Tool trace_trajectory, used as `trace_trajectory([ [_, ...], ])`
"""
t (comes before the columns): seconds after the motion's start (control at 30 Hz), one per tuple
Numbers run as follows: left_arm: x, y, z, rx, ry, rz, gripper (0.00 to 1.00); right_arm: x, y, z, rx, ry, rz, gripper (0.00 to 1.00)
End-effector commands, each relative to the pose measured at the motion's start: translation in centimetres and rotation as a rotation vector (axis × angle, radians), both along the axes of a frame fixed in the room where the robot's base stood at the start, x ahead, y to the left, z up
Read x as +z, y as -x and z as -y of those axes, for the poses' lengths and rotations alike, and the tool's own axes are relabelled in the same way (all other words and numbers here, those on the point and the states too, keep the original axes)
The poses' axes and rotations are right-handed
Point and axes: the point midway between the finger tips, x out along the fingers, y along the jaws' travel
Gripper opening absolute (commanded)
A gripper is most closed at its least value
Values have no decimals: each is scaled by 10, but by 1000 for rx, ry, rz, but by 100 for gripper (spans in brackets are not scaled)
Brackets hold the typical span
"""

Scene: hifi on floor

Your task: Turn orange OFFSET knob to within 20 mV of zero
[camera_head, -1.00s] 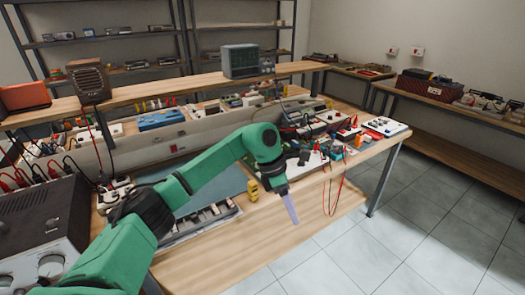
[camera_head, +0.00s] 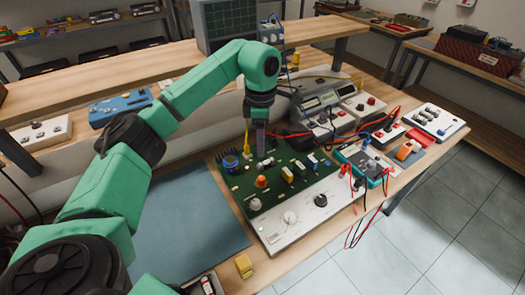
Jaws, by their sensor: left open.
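The green circuit board (camera_head: 235,190) with a white front panel (camera_head: 300,228) lies on the bench. A small orange knob (camera_head: 261,181) stands on the board; I cannot read its label. The panel also carries a white knob (camera_head: 289,217) and a black knob (camera_head: 320,200). A teal multimeter (camera_head: 362,165) lies to the right with red and black leads; its reading is too small to tell. My left gripper (camera_head: 260,150) points down over the back of the board, behind the orange knob and apart from it. It is open and holds nothing. My right gripper is out of view.
A blue-grey mat (camera_head: 195,225) lies left of the board. A yellow block (camera_head: 244,265) sits at the front edge. Grey instruments (camera_head: 320,100) stand behind the board, and red and black leads hang over the right front edge.

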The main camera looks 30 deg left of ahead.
Motion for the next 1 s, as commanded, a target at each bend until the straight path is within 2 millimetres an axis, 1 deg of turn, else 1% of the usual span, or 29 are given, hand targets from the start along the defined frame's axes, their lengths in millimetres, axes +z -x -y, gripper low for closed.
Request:
trace_trajectory([
  [0.1,-6,0,0,-1,0,-1,60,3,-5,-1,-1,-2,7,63],
  [0.17,-15,1,1,-1,1,-4,60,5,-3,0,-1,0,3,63],
  [0.27,-38,2,1,-1,0,-7,60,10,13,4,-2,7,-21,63],
  [0.33,-56,3,1,-1,1,-6,60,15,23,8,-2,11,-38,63],
  [0.43,-84,3,1,0,1,-6,60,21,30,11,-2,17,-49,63],
  [0.53,-109,3,1,1,1,-5,60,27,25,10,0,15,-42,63],
  [0.63,-129,3,2,0,3,-3,60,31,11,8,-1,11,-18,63],
  [0.7,-138,3,2,0,2,-1,60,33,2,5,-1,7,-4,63],
  [0.77,-143,3,2,0,1,0,60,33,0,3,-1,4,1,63],
  [1.0,-146,3,2,0,1,0,60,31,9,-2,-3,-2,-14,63],
])
